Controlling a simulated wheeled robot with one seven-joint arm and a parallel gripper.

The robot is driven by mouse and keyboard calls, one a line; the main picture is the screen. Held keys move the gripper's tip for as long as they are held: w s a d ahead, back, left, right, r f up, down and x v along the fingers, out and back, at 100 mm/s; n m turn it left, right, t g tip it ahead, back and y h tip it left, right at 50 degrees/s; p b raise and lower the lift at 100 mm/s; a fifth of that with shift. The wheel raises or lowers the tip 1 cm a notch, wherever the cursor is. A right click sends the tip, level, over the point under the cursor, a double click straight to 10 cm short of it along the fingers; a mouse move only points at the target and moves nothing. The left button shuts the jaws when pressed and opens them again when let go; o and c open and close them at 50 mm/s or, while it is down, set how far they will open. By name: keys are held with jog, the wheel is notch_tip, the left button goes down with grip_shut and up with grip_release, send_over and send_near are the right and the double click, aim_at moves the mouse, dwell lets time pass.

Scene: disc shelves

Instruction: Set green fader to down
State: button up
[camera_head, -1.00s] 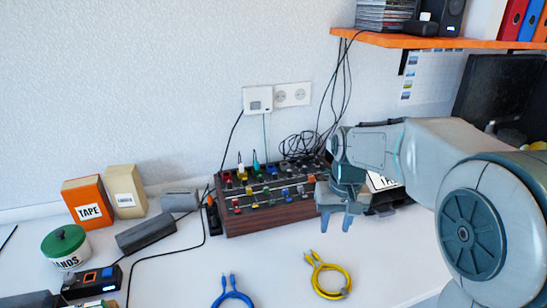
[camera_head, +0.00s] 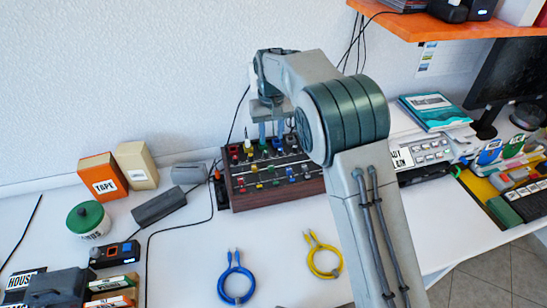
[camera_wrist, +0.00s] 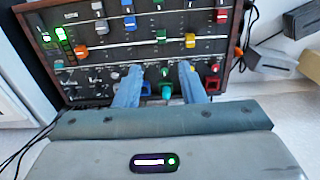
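The mixer panel (camera_head: 285,196) has wooden sides and stands on the desk near the wall. In the wrist view it is seen the other way round, and the green fader cap (camera_wrist: 161,37) lies between a blue cap (camera_wrist: 130,22) and a yellow cap (camera_wrist: 190,40). My gripper (camera_head: 271,132) is over the panel's back part, pointing down. In the wrist view my gripper (camera_wrist: 160,82) has its two fingers apart. A small green knob and a teal plug (camera_wrist: 167,92) show between them. The fingers appear apart from the green fader. Contact with the panel cannot be told.
A blue cable (camera_head: 236,283) and a yellow cable (camera_head: 323,262) lie in front of the mixer. A tape box (camera_head: 104,182), a green-lidded tin (camera_head: 88,219) and a dark grey block (camera_head: 160,206) stand left. An orange shelf (camera_head: 440,27) hangs upper right.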

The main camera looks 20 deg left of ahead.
aim_at(271, 166)
notch_tip(271, 166, down, 13)
jog(key=shift+s+a+p, duration=0.1)
jog(key=shift+p, duration=0.35)
jog(key=shift+c, duration=0.3)
